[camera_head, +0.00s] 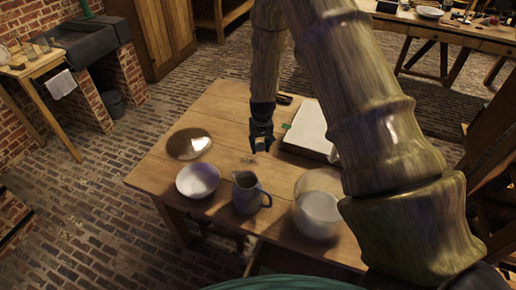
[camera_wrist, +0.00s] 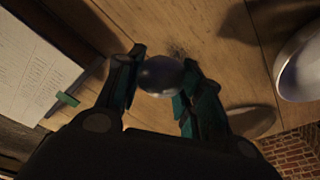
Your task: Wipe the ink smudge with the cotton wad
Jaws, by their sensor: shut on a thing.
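My gripper (camera_head: 262,147) hangs over the middle of the wooden table. The ink smudge (camera_wrist: 178,50) is a small dark patch on the bare wood, just beyond the wad in the wrist view. It shows faintly in the head view (camera_head: 248,160), just left of and below the gripper. I cannot tell whether the wad touches the table.
A brown round dish (camera_head: 188,143), a white bowl (camera_head: 197,180), a grey jug (camera_head: 246,196) and a glass jar with pale contents (camera_head: 318,212) stand on the table (camera_head: 228,105). A thick white book or paper stack (camera_head: 310,128) lies right of the gripper. Bare wood surrounds the smudge.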

